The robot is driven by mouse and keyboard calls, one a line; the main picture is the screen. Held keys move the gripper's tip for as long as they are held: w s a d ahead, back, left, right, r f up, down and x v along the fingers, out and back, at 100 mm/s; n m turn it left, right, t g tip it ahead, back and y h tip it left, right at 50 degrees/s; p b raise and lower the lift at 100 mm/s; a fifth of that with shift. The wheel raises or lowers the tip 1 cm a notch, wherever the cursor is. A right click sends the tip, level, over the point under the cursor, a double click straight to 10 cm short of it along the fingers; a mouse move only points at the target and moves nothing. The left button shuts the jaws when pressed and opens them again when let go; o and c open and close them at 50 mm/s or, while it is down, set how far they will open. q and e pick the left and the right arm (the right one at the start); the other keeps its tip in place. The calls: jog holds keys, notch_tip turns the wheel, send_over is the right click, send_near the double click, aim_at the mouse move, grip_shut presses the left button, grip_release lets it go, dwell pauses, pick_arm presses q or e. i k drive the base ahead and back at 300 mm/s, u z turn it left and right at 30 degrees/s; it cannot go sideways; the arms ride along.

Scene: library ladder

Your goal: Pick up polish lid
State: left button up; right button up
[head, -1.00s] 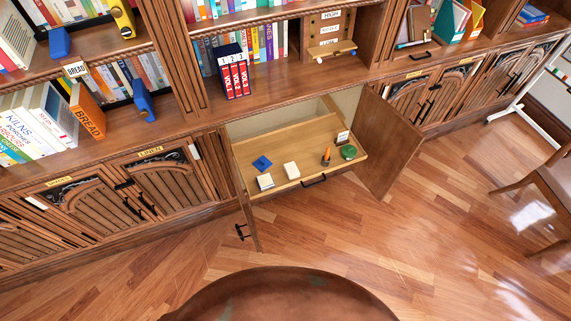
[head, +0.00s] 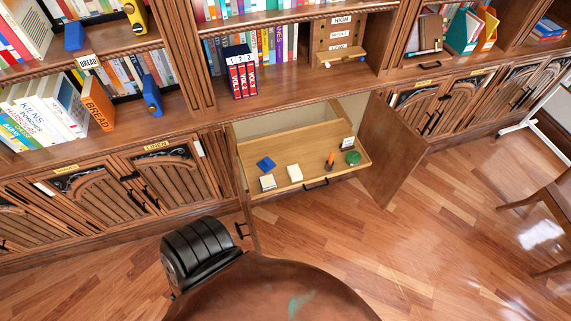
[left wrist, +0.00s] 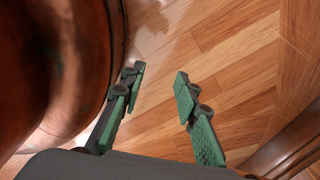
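A round green tin or lid (head: 353,158) sits at the right end of the pulled-out wooden drawer (head: 255,187) in the head view. It is too small to tell whether its lid is a separate piece. My left gripper (left wrist: 158,76) shows in the left wrist view with its green-padded fingers apart and nothing between them. Wood floor lies beyond the fingers. The drawer and green thing are not in the left wrist view. A black part of my arm shows low in the head view, but no fingers show there. My right gripper is not in view.
Beside the green thing stand an orange-brown item (head: 329,160) and a small white card (head: 347,143). White blocks (head: 295,173) and a blue item (head: 265,164) lie further left. An open cabinet door (head: 392,150) flanks the drawer on the right. The floor in front is clear.

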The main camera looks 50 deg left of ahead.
aim_at(266, 164)
jog(key=i, duration=2.05)
jog(key=u, duration=2.45)
